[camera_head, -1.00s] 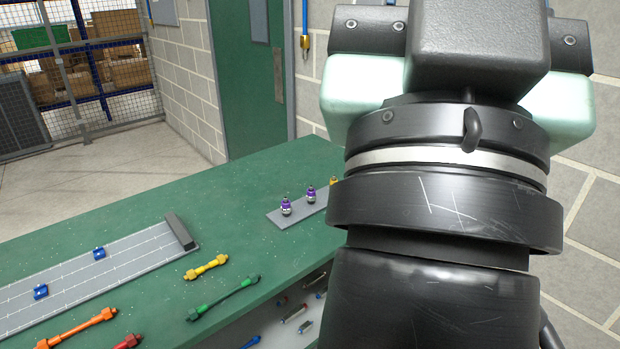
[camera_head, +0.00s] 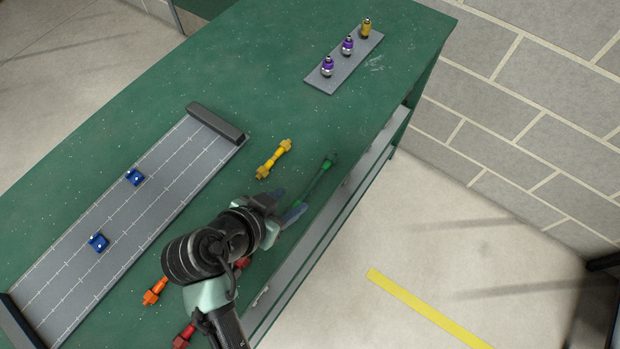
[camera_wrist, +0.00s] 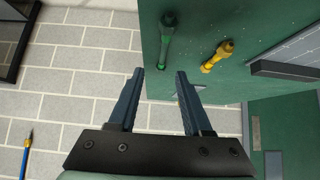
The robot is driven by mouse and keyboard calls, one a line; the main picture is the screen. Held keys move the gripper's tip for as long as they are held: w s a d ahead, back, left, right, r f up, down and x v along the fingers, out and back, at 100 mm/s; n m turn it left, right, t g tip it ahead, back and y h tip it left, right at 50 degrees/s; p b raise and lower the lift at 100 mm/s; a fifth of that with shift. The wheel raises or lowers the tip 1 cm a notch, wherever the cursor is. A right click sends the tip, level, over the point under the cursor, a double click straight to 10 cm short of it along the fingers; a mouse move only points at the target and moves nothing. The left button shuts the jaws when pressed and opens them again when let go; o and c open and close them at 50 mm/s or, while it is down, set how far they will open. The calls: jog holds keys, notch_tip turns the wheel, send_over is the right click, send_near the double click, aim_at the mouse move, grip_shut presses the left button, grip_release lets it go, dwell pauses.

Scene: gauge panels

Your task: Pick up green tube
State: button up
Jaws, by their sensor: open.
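The green tube (camera_head: 318,180) lies on the green bench near its front edge, its far end showing beyond my gripper in the head view. In the wrist view the green tube (camera_wrist: 166,42) lies ahead of the fingers, between their lines, apart from both. My gripper (camera_head: 288,205) is open and empty, low over the bench edge at the near part of the tube. It also shows in the wrist view (camera_wrist: 160,74), two dark fingers spread. The tube's near end is hidden by my gripper in the head view.
A yellow tube (camera_head: 273,159) lies just left of the green one. An orange tube (camera_head: 155,291) and a red tube (camera_head: 184,336) are partly hidden by my arm. A grey ruled panel (camera_head: 130,215) with blue blocks lies left. A grey strip (camera_head: 325,84) holds purple and yellow fittings.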

aim_at(310, 186)
jog(key=x, duration=0.4)
jog(key=shift+w+d, duration=0.1)
jog(key=shift+d, duration=0.15)
jog(key=shift+a+p+x, duration=0.15)
jog(key=shift+p+x, duration=0.05)
jog(key=shift+x, duration=0.75)
jog(key=shift+a+p+x, duration=0.15)
jog(key=shift+a+x, duration=0.05)
jog(key=shift+x, duration=0.8)
jog(key=shift+a+p+x, duration=0.15)
jog(key=shift+p+x, duration=0.05)
jog(key=shift+x, duration=0.75)
jog(key=shift+w+f, duration=0.15)
grip_shut()
